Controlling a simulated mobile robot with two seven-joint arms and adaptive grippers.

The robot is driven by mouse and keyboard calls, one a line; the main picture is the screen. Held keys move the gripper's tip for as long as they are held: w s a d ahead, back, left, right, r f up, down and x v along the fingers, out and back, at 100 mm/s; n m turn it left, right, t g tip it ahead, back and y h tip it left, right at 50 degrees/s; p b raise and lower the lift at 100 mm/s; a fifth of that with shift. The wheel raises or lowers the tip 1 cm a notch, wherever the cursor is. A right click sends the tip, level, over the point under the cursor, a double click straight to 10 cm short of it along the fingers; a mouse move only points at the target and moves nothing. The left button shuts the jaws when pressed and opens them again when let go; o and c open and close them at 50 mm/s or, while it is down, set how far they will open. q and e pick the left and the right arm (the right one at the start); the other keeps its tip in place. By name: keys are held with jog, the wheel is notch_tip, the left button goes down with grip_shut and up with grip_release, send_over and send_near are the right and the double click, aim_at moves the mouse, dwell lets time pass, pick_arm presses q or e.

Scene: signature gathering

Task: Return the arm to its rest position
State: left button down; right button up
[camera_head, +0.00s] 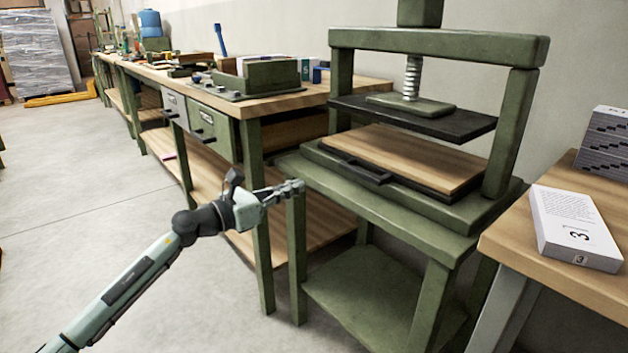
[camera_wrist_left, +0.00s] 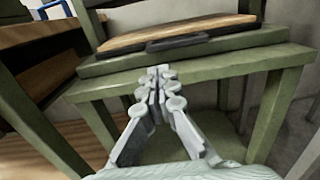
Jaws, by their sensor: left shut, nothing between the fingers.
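My left gripper (camera_head: 291,188) is shut and empty. In the head view it points right, in front of the left front corner of the green press stand. In the left wrist view its fingers (camera_wrist_left: 158,78) meet at the tips, in front of the press stand's green edge. My left arm (camera_head: 125,285) reaches in from the lower left, over the floor. My right gripper is not in view.
A green press (camera_head: 437,44) with a wooden board (camera_head: 405,157) on its bed stands close ahead. A long workbench (camera_head: 262,103) with tools runs back left. A white booklet (camera_head: 574,226) lies on a table (camera_head: 505,238) at right. The left floor (camera_head: 70,190) is clear.

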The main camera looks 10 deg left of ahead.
pick_arm(q)
jog(key=s+a+f+n+y+p, duration=0.1)
jog(key=s+a+f+n+y, duration=0.4)
jog(key=n, duration=0.5)
jog(key=s+a+f+n+y+p, duration=0.1)
jog(key=s+a+f+n+y, duration=0.25)
jog(key=f+n, duration=0.45)
jog(key=s+a+f+n+y+p, duration=0.1)
jog(key=s+a+f+n+y, duration=0.4)
jog(key=n, duration=0.7)
jog(key=s+d+f+n+g, duration=0.2)
jog(key=s+f+n+g, duration=0.1)
jog(key=s, duration=0.5)
jog(key=s+d+f+n+g, duration=0.1)
jog(key=s+f+n+g, duration=0.3)
jog(key=s+f, duration=0.4)
jog(key=s+d+f+n+g+p, duration=0.1)
jog(key=s+f+n+g, duration=0.3)
jog(key=s, duration=0.5)
jog(key=shift+s+d+f+n+h, duration=0.3)
jog(key=shift+d+f+n+h, duration=0.15)
jog(key=shift+d+f, duration=0.4)
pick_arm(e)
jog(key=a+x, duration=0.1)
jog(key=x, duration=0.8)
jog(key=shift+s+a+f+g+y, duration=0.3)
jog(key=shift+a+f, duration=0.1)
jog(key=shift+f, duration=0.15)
